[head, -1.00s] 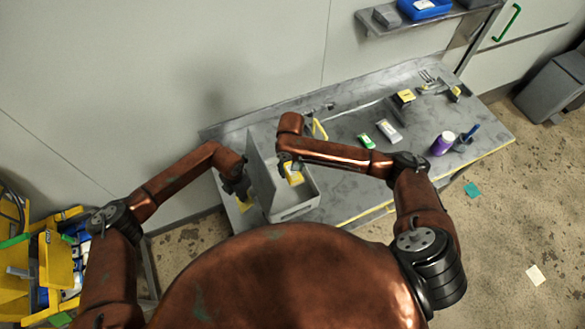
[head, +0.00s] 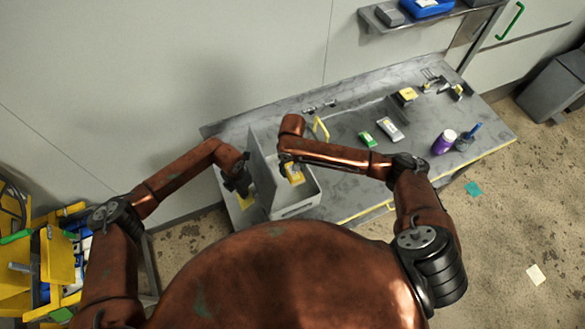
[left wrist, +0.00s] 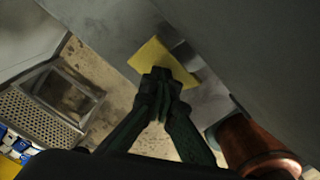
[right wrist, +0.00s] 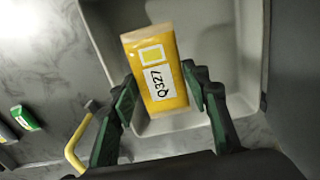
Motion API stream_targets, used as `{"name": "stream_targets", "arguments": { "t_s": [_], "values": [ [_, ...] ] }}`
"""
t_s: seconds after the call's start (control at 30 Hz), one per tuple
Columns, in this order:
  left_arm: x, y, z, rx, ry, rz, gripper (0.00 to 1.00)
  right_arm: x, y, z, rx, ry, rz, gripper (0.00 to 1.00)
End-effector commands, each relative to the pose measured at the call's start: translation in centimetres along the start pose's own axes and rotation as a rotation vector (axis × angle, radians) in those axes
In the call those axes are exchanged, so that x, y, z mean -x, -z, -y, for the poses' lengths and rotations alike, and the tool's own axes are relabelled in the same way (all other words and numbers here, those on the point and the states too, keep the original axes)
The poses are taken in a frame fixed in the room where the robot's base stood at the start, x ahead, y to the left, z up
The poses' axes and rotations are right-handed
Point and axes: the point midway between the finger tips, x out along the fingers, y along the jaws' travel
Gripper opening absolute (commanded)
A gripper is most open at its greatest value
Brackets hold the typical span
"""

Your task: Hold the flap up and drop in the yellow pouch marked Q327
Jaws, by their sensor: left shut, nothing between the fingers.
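The yellow pouch (right wrist: 158,75) marked Q327 is between the fingers of my right gripper (right wrist: 163,95), which is shut on its sides. It also shows in the head view (head: 294,175), above the grey bin (head: 298,208). My left gripper (left wrist: 160,75) is shut and empty, beside a tall grey wall left of that bin. A yellow panel (left wrist: 150,55), perhaps the flap, lies just beyond its fingertips in the left wrist view. I cannot tell whether they touch. The panel's lower part shows under the left gripper in the head view (head: 246,201).
A yellow handle (head: 320,128) stands behind my right forearm. A yellow rack (head: 55,260) is at the far left.

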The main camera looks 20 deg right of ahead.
Motion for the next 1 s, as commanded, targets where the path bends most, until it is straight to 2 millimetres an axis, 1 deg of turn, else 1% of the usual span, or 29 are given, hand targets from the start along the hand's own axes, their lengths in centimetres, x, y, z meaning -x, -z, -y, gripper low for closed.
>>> {"name": "stream_targets", "arguments": {
  "t_s": [0.03,0.2,0.3,0.53,0.63,0.77,1.0],
  "values": [
    [0.0,0.0,0.1,-0.001,0.001,0.001,0.0,0.0,0.0,0.0,0.0,0.0,0.0,0.46],
    [-0.1,0.0,0.1,-0.001,0.001,0.001,0.0,0.0,0.0,0.0,0.0,0.0,0.0,0.58],
    [-0.1,0.0,0.1,-0.001,0.001,0.0,0.0,0.0,0.0,0.0,0.0,0.0,0.0,0.63],
    [-0.1,0.0,0.1,-0.001,0.001,0.0,0.0,0.0,0.0,0.0,0.0,0.0,0.001,0.63],
    [-0.1,0.0,0.1,-0.001,0.001,0.0,0.0,0.5,0.0,0.0,0.0,0.0,0.0,0.63],
    [-0.1,0.0,0.1,-0.001,0.001,0.0,0.0,2.2,0.1,0.0,0.0,0.0,-0.002,0.63],
    [-0.1,0.0,0.1,-0.001,0.001,0.0,0.0,7.3,0.1,0.0,0.001,0.0,-0.003,0.63]
  ]
}}
